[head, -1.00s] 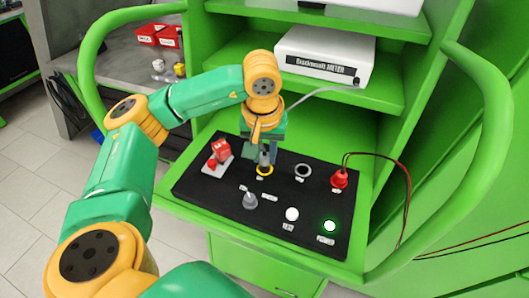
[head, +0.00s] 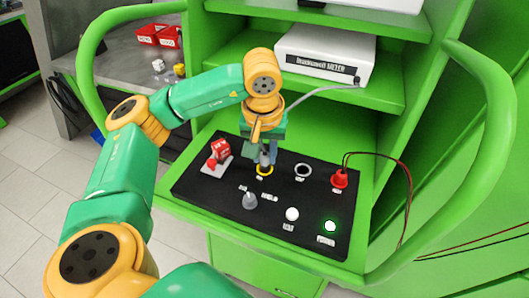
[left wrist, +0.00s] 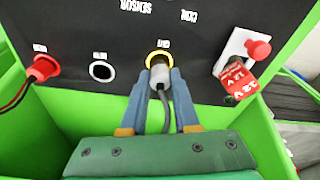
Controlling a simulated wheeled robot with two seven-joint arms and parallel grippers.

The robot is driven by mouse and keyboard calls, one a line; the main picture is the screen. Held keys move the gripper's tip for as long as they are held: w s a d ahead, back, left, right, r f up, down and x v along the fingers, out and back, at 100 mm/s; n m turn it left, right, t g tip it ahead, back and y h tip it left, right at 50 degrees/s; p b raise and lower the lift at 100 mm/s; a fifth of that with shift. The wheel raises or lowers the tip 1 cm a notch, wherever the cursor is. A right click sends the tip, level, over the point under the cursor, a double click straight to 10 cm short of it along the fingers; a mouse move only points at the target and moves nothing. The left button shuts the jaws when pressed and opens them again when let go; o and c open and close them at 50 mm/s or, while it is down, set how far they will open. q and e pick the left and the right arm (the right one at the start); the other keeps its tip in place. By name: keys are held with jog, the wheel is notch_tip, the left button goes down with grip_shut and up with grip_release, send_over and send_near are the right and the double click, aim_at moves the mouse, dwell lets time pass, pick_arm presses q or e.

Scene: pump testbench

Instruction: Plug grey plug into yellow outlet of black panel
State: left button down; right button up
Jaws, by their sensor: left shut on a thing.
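The grey plug (left wrist: 160,73) is between the fingers of my left gripper (left wrist: 160,90), with its dark cable trailing back toward the wrist. In the left wrist view its tip is at the yellow outlet (left wrist: 158,54), and the yellow ring shows around it. I cannot tell how deep the plug sits. In the head view the left gripper (head: 266,158) is shut on the plug and points down over the yellow outlet (head: 264,171) on the black panel (head: 225,195). My right gripper is not in view.
A dark round outlet (head: 303,170) and a red plug with cables (head: 339,179) lie right of the yellow outlet. A red switch (head: 220,150) is on the left. A grey knob (head: 250,201), white button (head: 292,214) and green-lit button (head: 330,226) are nearer. A white meter (head: 325,55) stands on the shelf above.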

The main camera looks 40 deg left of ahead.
pick_arm(q)
jog(key=shift+f+b, duration=1)
jog(key=shift+f, duration=0.1)
jog(key=shift+c, duration=0.9)
grip_release()
notch_tip(320, 180, up, 8)
jog(key=p, duration=0.6)
jog(key=shift+r+p, duration=0.1)
jog(key=shift+p, duration=0.2)
dwell(0.4)
